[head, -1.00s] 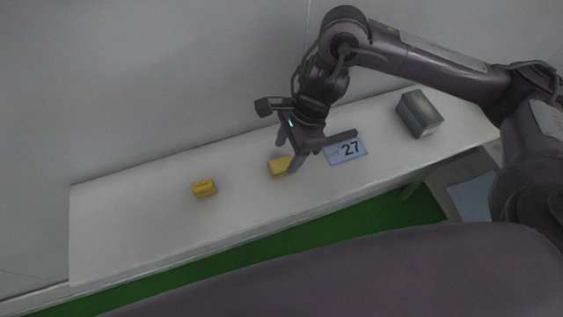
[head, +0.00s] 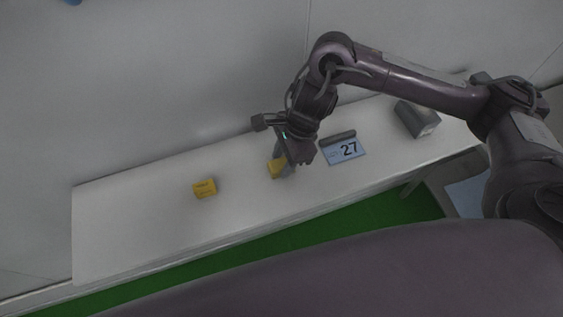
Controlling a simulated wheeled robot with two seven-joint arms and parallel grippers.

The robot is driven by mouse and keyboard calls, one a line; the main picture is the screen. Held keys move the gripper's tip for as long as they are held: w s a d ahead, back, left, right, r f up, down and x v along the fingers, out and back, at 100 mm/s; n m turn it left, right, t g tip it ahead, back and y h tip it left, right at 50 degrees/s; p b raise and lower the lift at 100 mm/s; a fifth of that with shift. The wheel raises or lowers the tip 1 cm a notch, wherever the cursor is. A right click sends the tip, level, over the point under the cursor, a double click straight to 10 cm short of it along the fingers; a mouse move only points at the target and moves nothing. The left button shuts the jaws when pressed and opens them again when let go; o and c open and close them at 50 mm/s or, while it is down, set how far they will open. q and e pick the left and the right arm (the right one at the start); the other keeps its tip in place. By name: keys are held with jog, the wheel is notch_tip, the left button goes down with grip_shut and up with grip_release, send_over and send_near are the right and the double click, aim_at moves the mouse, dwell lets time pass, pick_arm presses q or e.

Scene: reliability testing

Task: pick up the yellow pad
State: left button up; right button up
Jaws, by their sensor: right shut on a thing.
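Two yellow pads show on the white table in the head view. One yellow pad (head: 205,188) lies alone left of the middle of the table. The other yellow pad (head: 275,169) is at my right gripper (head: 284,170), which is shut on it. The gripper points down and its fingers hide the right part of this pad. I cannot tell whether the held pad is off the table. My left gripper is not in view.
The white table (head: 120,233) has a blue calendar card marked 27 (head: 343,152) right of my right gripper. A dark bar (head: 338,137) lies behind the card. A grey box (head: 417,117) stands farther right. The table's left end is clear.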

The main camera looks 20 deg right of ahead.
aim_at(283, 162)
jog(key=shift+r, duration=0.1)
notch_tip(283, 162, up, 20)
dwell(0.5)
